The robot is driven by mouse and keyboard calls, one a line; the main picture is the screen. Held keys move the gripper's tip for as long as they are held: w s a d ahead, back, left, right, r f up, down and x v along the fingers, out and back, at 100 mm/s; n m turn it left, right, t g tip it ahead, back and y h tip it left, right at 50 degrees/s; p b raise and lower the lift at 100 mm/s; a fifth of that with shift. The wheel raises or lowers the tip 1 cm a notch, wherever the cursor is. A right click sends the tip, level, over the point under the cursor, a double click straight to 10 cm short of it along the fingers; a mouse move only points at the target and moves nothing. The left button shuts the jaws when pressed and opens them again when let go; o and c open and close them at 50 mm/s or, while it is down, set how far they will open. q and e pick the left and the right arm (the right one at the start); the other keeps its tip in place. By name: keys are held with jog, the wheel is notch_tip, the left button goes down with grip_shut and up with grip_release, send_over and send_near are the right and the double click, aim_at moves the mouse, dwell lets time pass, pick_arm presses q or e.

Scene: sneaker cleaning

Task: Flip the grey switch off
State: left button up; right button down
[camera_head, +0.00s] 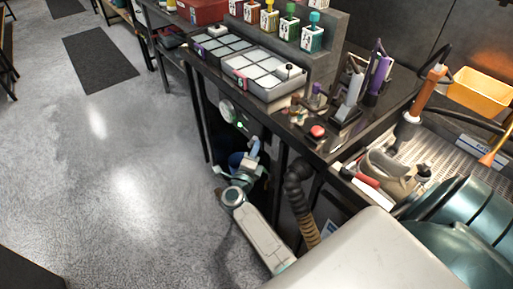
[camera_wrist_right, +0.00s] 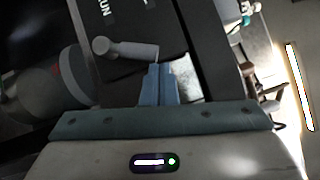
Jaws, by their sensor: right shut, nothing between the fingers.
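The grey switch (camera_wrist_right: 128,48) shows in the right wrist view as a light grey lever with a rounded knob at its left end. It is on a dark panel with white lettering that reads in part "UN". My right gripper (camera_wrist_right: 160,70) is shut and empty, with its blue-grey fingertips close below the switch's right end. I cannot tell whether they touch. In the head view my right gripper (camera_head: 253,148) is low, below the workbench top. The switch cannot be made out there. My left gripper is not in view.
The dark workbench (camera_head: 330,150) carries a segmented grey tray (camera_head: 262,86), a red button and several tools along its edge. A ribbed hose (camera_head: 303,210) hangs beside my right arm. A metal sink area with a yellow bin (camera_head: 480,92) is at right. Floor at left is open.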

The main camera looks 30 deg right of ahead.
aim_at(252, 140)
jog(key=shift+w+a+r+n+g+y+p, duration=0.15)
jog(key=shift+w+r+n+y+p, duration=0.45)
jog(key=shift+p, duration=1.35)
jog(key=shift+w+d+r+n+g+y+p, duration=0.1)
jog(key=shift+w+r+n+g+y+p, duration=0.5)
jog(key=shift+p, duration=1.35)
jog(key=w, duration=0.2)
jog(key=w+h, duration=0.1)
jog(key=shift+a+r+n+t, duration=0.15)
jog(key=shift+r+n+t, duration=0.1)
jog(key=shift+r+n, duration=0.1)
jog(key=shift+w, duration=0.15)
jog(key=shift+r, duration=0.1)
